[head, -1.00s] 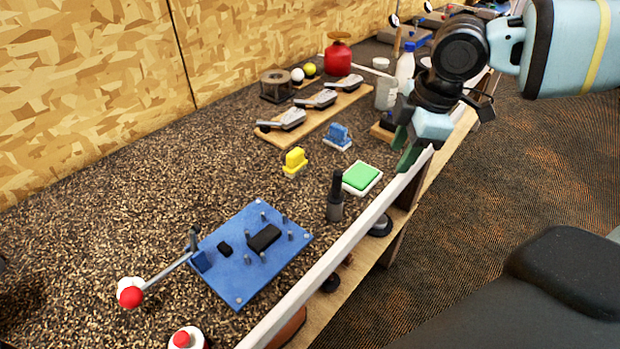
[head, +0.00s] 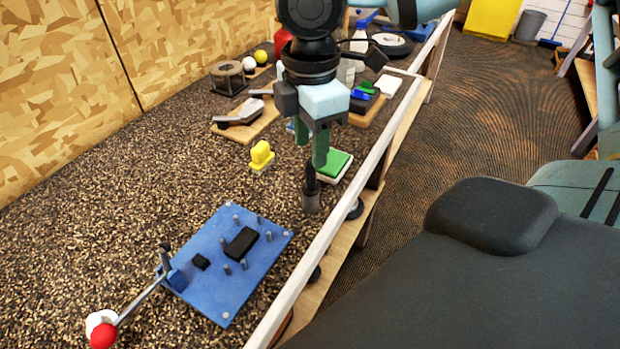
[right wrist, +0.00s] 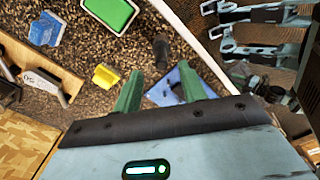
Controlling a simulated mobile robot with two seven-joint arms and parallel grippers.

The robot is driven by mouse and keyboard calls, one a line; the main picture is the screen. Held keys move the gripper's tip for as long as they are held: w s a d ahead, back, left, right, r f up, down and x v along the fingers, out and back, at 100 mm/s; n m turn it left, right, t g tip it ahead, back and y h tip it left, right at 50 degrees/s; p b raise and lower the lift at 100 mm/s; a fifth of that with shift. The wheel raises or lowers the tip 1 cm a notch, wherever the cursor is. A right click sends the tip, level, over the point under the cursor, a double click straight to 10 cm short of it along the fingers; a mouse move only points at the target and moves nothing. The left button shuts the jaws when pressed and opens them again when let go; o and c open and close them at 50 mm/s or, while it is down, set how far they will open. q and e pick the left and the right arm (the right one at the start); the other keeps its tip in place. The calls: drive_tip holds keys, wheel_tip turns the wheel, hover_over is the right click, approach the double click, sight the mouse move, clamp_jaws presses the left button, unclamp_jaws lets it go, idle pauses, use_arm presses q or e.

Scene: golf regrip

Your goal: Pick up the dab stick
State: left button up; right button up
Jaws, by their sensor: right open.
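The dab stick (head: 311,198) stands upright near the table's front edge, a dark grey cylinder with a thinner black upper part. In the right wrist view it shows as a dark shape (right wrist: 160,50) beyond and between the fingertips. My right gripper (head: 312,150) points down just above it with green fingers apart. The fingers overlap the stick's top in the head view, so I cannot tell whether they touch it. In the right wrist view the gripper (right wrist: 160,78) is open with nothing between its fingers. My left gripper is not in view.
A green-topped pad (head: 334,165) is close behind the dab stick. A yellow block (head: 261,155) stands to its left. A blue plate (head: 228,289) with pegs and a red-knobbed lever lies in front. The pale table edge (head: 337,222) runs along the right.

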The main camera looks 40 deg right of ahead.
sight(311, 187)
drive_tip(key=shift+s+f, duration=0.1)
drive_tip(key=shift+f, duration=2.5)
clamp_jaws()
